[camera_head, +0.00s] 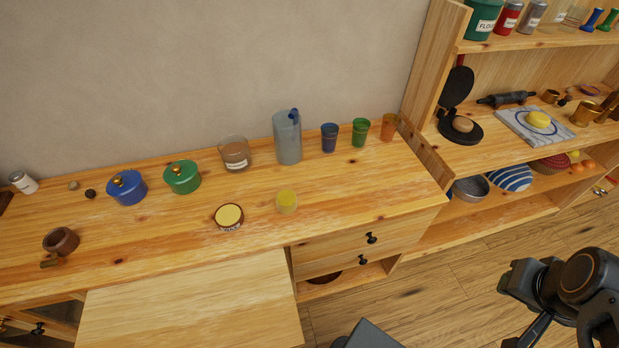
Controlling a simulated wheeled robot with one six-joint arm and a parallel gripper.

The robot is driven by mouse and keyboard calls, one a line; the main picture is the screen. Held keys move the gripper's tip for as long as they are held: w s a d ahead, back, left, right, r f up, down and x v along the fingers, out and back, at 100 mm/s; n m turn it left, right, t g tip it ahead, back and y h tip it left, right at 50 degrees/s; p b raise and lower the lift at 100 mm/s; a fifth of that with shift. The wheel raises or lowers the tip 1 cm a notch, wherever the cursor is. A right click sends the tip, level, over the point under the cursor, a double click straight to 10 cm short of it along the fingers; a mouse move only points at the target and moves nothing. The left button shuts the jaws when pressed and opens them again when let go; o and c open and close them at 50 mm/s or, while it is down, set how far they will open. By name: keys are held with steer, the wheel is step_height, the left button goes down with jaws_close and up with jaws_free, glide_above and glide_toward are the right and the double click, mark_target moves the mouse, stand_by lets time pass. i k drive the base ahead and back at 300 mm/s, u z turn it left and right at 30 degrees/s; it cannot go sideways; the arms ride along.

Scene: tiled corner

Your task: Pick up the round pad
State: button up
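A low round piece with a pale yellow top and a dark lettered rim (229,216) lies flat on the wooden counter (150,235), left of a small yellow cup-like piece (287,201). It is the flattest round thing on the counter, but I cannot tell for sure that it is the round pad. Black parts of my arm and gripper (556,298) show at the lower right, over the floor and well away from the counter items. The fingertips are not clear, and nothing is seen held.
A blue pot (127,189), a green pot (182,178), a jar (234,154), a tall pitcher (287,140) and several coloured cups stand along the back. A brown mug (61,241) is at left. A shelf unit (500,150) stands at right.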

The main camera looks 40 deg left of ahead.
mark_target(286, 200)
steer(key=i, duration=1)
steer(key=u, duration=3.3)
